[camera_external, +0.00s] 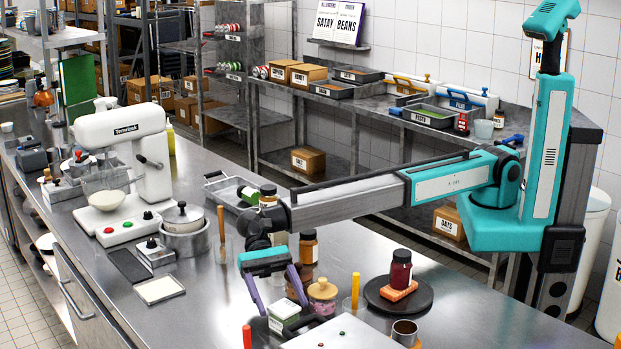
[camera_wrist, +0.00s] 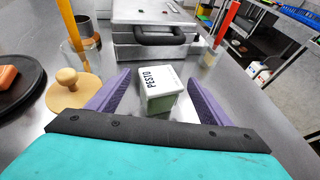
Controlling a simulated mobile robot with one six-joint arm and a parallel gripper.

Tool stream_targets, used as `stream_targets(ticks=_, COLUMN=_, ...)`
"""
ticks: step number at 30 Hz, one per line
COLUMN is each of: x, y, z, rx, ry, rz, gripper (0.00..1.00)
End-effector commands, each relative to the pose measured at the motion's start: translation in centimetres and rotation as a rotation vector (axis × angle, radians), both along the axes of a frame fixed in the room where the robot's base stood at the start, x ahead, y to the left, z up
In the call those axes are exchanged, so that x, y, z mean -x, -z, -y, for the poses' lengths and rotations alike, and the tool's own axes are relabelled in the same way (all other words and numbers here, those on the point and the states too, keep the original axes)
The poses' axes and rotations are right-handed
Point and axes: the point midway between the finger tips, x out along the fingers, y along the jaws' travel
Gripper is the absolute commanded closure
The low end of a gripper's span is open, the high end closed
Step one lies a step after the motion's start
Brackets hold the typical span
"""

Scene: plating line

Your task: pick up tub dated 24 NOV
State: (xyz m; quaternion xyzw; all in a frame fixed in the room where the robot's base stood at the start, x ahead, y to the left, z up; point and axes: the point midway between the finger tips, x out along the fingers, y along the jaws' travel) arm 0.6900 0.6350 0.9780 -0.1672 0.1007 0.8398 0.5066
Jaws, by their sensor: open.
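A small tub with a white lid and greenish sides (camera_external: 284,309) stands on the steel counter. In the wrist view the tub (camera_wrist: 159,92) reads PESTO on one side; finer print on it is too small to read, so I cannot tell its date. My gripper (camera_external: 284,306) points down over the tub, and its purple fingers are open on either side of it.
A jar with a wooden knobbed lid (camera_wrist: 72,95) is close by on the left. A glass with a yellow stick (camera_external: 355,300) and a dark round plate (camera_external: 420,303) with a bottle on an orange block are near. A metal box with a black handle (camera_wrist: 150,50) lies beyond the tub.

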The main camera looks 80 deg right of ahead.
Motion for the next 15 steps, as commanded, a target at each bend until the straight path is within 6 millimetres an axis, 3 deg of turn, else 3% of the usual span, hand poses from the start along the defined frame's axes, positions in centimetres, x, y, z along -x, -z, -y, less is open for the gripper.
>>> stream_targets(ticks=6, x=1.1, y=0.7, z=-1.9, rx=0.001, ry=-0.001, rz=-0.001, gripper=0.27)
stream_targets(ticks=15, x=1.2, y=1.0, z=-2.3, rx=0.0, ry=0.0, rz=0.0, gripper=0.27)
